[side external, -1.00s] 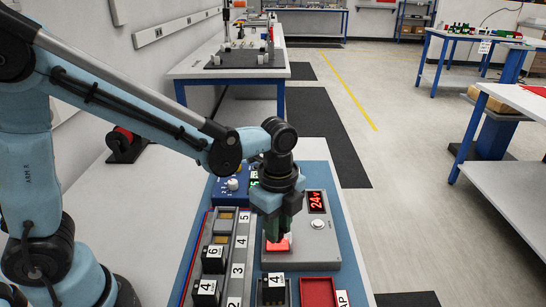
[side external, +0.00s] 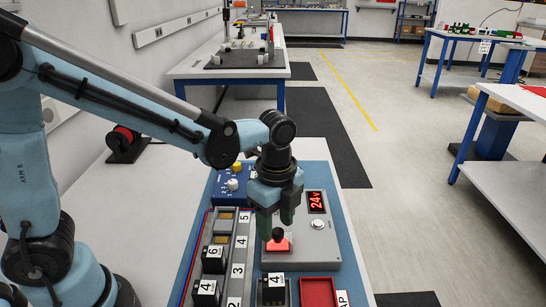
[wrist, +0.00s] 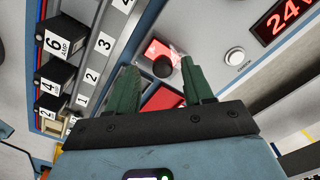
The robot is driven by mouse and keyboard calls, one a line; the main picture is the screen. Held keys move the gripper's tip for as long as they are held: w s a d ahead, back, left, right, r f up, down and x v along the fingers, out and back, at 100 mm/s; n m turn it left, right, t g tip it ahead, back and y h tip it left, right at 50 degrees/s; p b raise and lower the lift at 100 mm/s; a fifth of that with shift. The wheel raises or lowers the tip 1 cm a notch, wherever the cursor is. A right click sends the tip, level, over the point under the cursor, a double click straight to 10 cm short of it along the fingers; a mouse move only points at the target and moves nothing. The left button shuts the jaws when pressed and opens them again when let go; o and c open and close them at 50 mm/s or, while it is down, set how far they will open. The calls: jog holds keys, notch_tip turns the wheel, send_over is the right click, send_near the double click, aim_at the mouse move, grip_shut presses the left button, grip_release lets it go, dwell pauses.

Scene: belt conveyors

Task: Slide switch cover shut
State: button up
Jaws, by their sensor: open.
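The switch is a red piece with a round black knob (side external: 278,235) on the grey panel (side external: 325,252). In the wrist view the black knob (wrist: 163,66) stands against a red patch with a pale, shiny edge beside it. A second red surface (wrist: 165,98) shows between the fingers; whether it is part of the cover is unclear. My gripper (side external: 276,220) is open above the switch, its green fingers on either side of the knob in the picture. In the wrist view my gripper (wrist: 158,68) holds nothing, and contact with the knob cannot be told.
A red 24V display (side external: 317,201) and a round white button (side external: 318,223) are on the same panel. A numbered rail (side external: 238,262) with black fuse blocks (side external: 213,258) runs at left. A red tray (side external: 318,292) lies in front, and a blue knob box (side external: 231,185) behind.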

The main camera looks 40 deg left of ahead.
aim_at(275, 230)
notch_tip(275, 230, up, 11)
dwell(0.5)
jog(key=shift+a, duration=0.1)
jog(key=s+a+f+n+t, duration=0.2)
jog(key=a+n, duration=0.3)
jog(key=n, duration=0.4)
jog(key=s+a+f+n+t, duration=0.2)
jog(key=a+n+t, duration=0.3)
jog(key=n, duration=0.4)
jog(key=shift+s+a+f, duration=0.15)
jog(key=shift+s+f, duration=0.15)
jog(key=shift+s, duration=0.2)
